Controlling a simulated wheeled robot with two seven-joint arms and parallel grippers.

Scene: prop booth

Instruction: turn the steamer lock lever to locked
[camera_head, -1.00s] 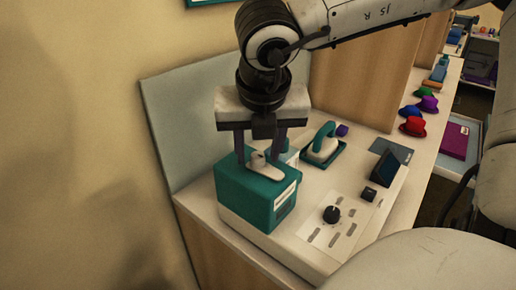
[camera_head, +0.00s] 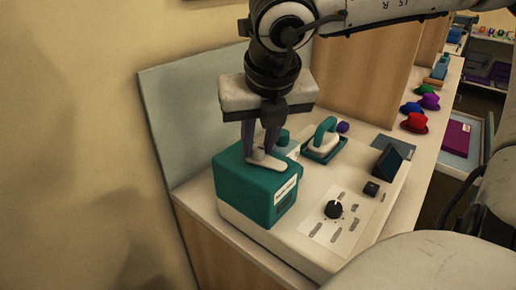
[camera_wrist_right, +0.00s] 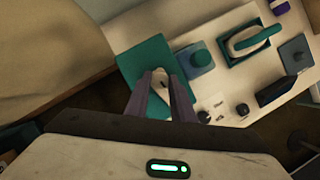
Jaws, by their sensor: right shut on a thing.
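The steamer is a teal box (camera_head: 236,190) on a pale base unit, with a white label on its front. Its lock lever (camera_head: 272,163) is a pale bar on top of the box, its free end toward the lower right. My right gripper (camera_head: 262,150) comes down from above, its dark fingers shut on the lever and hiding part of it. In the right wrist view, the lever (camera_wrist_right: 159,78) shows between the fingertips (camera_wrist_right: 163,90). My left gripper is in neither view.
Small coloured hats (camera_head: 415,122) stand farther back. A grey board (camera_head: 170,120) stands behind on the left.

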